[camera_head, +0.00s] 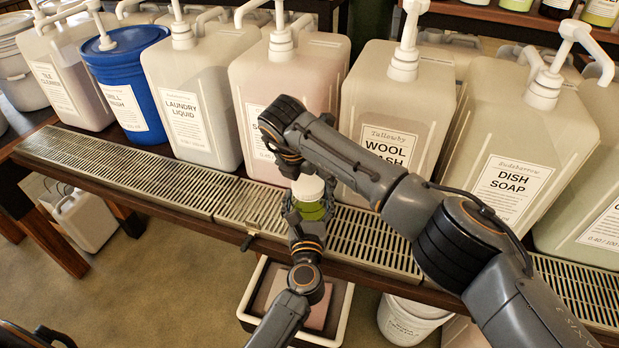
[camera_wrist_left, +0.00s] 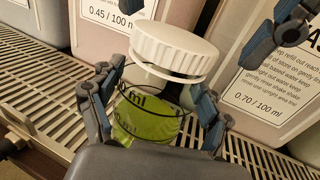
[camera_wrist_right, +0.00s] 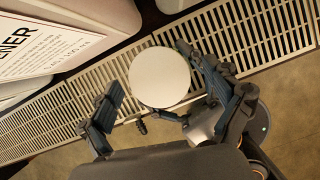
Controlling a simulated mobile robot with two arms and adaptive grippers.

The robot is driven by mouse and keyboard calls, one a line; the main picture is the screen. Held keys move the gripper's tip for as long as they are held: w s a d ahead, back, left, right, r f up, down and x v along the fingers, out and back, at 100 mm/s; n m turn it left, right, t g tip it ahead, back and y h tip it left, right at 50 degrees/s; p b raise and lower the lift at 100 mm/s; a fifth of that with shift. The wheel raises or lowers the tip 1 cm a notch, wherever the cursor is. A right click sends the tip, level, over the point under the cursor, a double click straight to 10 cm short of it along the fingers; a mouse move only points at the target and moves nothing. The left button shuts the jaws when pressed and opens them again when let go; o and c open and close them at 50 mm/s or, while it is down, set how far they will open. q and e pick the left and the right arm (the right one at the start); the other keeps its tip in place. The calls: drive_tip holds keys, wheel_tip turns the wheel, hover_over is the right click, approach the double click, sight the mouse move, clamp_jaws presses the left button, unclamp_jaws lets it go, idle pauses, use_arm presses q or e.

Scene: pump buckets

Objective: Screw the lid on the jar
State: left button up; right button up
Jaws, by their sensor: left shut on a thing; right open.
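The clear jar (camera_wrist_left: 148,118) with green contents and a label shows in the left wrist view. My left gripper (camera_wrist_left: 155,105) is shut around its sides and holds it upright over the drip grating. The white ribbed lid (camera_wrist_left: 175,47) is at the jar's mouth. A thin rim shows just below it; I cannot tell how firmly it sits. In the head view the lid (camera_head: 308,187) tops the jar (camera_head: 311,210). My right gripper (camera_wrist_right: 158,85) is open above the lid, which shows as a plain white disc (camera_wrist_right: 160,77) between its fingers. Its fingertips are partly hidden in the head view.
Large pump containers, including wool wash (camera_head: 395,120), dish soap (camera_head: 520,150) and laundry liquid (camera_head: 195,95), stand behind the slotted metal grating (camera_head: 120,170). A white-rimmed tray (camera_head: 340,325) and a white bucket (camera_head: 405,320) are below the front edge. Floor is open at lower left.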

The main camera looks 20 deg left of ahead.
drive_tip(key=n+y, duration=0.1)
drive_tip(key=n, duration=0.2)
drive_tip(key=shift+w+d, duration=0.1)
drive_tip(key=shift+d, duration=0.05)
drive_tip(key=n+y, duration=0.1)
drive_tip(key=n, duration=0.1)
drive_tip(key=n+y, duration=0.1)
drive_tip(key=n, duration=0.1)
drive_tip(key=shift+n+g, duration=0.3)
drive_tip(key=shift+n, duration=0.1)
drive_tip(key=n+g+y, duration=0.1)
drive_tip(key=n, duration=0.5)
drive_tip(key=shift+n+g+y, duration=0.4)
drive_tip(key=c, duration=1.3)
drive_tip(key=shift+s, duration=0.2)
